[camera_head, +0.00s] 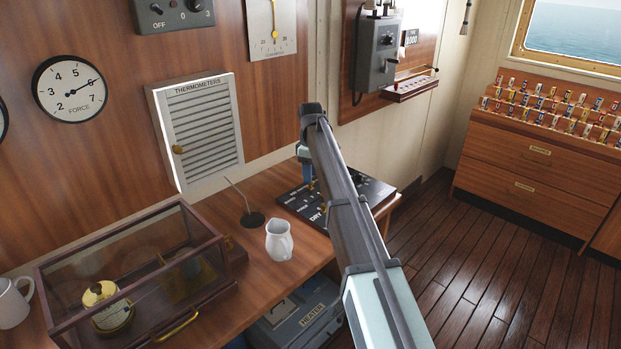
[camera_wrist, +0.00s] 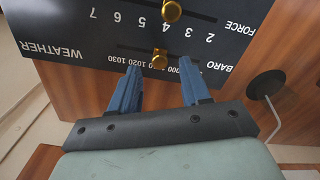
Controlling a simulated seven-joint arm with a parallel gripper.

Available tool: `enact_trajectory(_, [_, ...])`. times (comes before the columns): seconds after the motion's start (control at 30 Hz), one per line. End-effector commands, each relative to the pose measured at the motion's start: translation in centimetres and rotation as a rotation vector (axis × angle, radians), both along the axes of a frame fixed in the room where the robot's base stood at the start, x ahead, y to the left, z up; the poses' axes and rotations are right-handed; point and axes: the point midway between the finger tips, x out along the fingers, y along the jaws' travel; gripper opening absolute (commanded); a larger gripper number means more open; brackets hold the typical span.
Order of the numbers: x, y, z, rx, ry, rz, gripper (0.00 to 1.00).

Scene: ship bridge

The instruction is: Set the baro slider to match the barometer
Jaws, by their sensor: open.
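The black panel (camera_wrist: 75,68) appears upside down in the wrist view, with slots marked BARO and FORCE. The brass baro slider knob (camera_wrist: 160,58) sits mid-slot, beyond the 1020 mark towards the lower numbers; its exact reading is unclear. My gripper (camera_wrist: 160,70) is open, its blue fingertips on either side of the baro knob, which it does not grip. Contact cannot be told. In the head view my arm hides much of the panel (camera_head: 293,201) and most of my gripper. No dial labelled as a barometer can be made out.
The brass force knob (camera_wrist: 172,11) is close beyond the baro slot. A thin-stemmed object on a dark base (camera_head: 253,219) and a white jug (camera_head: 279,240) stand left of the panel. A glass case (camera_head: 150,245) and a wall-mounted force dial (camera_head: 70,90) are further left.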

Motion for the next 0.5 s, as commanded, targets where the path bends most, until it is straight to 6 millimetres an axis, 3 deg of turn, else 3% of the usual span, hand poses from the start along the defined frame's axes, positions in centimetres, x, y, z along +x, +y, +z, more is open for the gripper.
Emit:
enact_trajectory(0.2, [0.0, 0.0, -1.9, 0.0, 0.0, 0.0, 0.47])
enact_trajectory(0.5, [0.0, 0.0, -2.3, 0.0, -0.001, 0.0, 0.47])
